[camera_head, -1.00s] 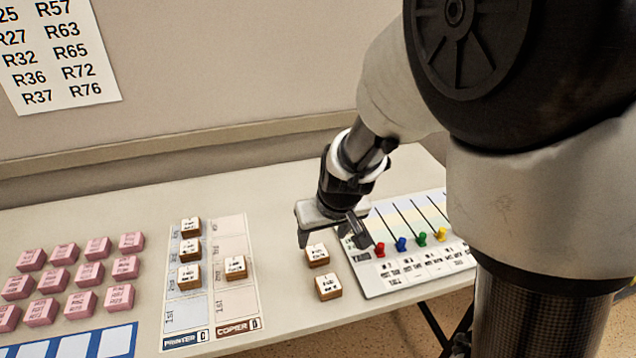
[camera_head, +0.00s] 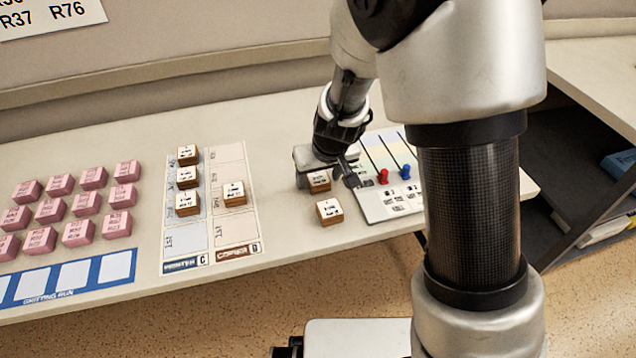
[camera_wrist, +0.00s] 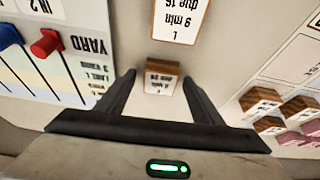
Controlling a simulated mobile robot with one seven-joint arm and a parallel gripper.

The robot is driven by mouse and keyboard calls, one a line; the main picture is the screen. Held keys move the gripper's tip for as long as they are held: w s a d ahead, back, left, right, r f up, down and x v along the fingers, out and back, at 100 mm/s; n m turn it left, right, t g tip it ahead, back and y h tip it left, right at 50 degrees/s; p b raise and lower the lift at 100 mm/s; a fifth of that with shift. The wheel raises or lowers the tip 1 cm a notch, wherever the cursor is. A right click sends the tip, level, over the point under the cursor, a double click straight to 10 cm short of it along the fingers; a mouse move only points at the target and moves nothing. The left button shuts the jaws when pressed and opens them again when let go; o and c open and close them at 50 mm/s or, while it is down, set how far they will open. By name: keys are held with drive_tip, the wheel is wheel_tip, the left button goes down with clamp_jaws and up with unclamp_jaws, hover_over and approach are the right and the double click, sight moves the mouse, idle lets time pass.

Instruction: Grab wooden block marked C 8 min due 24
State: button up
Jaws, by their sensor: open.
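A small wooden block (camera_head: 319,186) with a white label lies on the table, partly hidden under my gripper (camera_head: 326,178). In the wrist view this block (camera_wrist: 161,85) sits between the two fingers of my gripper (camera_wrist: 157,79). Its upside-down label seems to read due 24; its letter is too small to tell. My gripper is open, with a finger on each side of the block and visible gaps. A second wooden block (camera_head: 329,211) lies just in front; in the wrist view its label (camera_wrist: 180,20) reads 9 min due 16.
A printer and copier chart (camera_head: 237,229) with several wooden blocks is at the left. Several pink blocks (camera_head: 78,232) lie farther left. The table is clear between chart and loose blocks.

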drive_tip(key=c, duration=1.2)
drive_tip(key=shift+o, duration=0.2)
drive_tip(key=shift+r, duration=0.1)
